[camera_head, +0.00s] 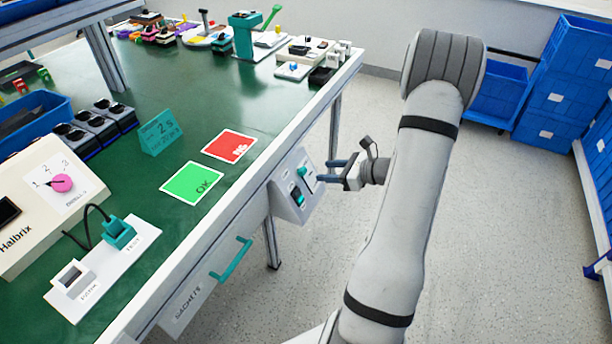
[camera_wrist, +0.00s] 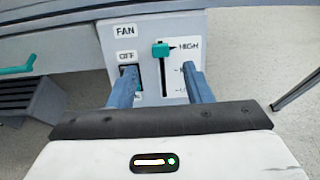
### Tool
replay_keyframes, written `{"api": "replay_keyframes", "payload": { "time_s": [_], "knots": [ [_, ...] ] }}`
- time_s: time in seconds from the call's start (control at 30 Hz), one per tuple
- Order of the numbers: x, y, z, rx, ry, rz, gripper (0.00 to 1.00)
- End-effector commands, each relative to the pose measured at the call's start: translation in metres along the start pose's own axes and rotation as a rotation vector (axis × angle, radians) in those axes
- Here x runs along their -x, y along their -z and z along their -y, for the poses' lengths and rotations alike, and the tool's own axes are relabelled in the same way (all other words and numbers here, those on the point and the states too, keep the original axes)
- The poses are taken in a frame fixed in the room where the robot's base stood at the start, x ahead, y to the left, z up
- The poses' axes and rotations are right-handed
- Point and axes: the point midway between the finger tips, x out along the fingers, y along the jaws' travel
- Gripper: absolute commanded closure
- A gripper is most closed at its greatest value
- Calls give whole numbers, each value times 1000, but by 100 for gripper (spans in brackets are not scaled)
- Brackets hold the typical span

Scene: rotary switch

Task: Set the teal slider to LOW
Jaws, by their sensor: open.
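The teal slider (camera_wrist: 160,50) sits at the top of its vertical slot, level with the HIGH label, on a light panel (camera_wrist: 187,27) marked FAN. A middle mark and a bottom mark lie lower along the slot, partly hidden by my right finger. A rocker switch marked OFF at its top is left of the slot, partly behind my left finger. In the head view the panel (camera_head: 283,202) hangs at the bench's front edge. My gripper (camera_wrist: 160,80) is open and empty, its two blue fingers pointing at the panel below the slider. In the head view my gripper (camera_head: 328,171) is just right of the panel.
A teal drawer handle (camera_head: 230,260) sticks out of the bench front, left of the panel. Green OK and red NG cards (camera_head: 230,146) lie on the bench top above. Open floor (camera_head: 500,220) lies to the right, with blue crates (camera_head: 565,95) behind.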

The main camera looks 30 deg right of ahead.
Motion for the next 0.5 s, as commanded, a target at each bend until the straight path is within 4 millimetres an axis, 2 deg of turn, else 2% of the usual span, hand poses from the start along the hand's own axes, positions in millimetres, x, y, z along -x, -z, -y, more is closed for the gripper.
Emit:
{"api": "replay_keyframes", "payload": {
  "time_s": [0.3, 0.5],
  "knots": [
    [-48, 2, 0, -3, -2, 1, 55],
    [-70, 1, 0, -1, 0, 0, 55]
  ]
}}
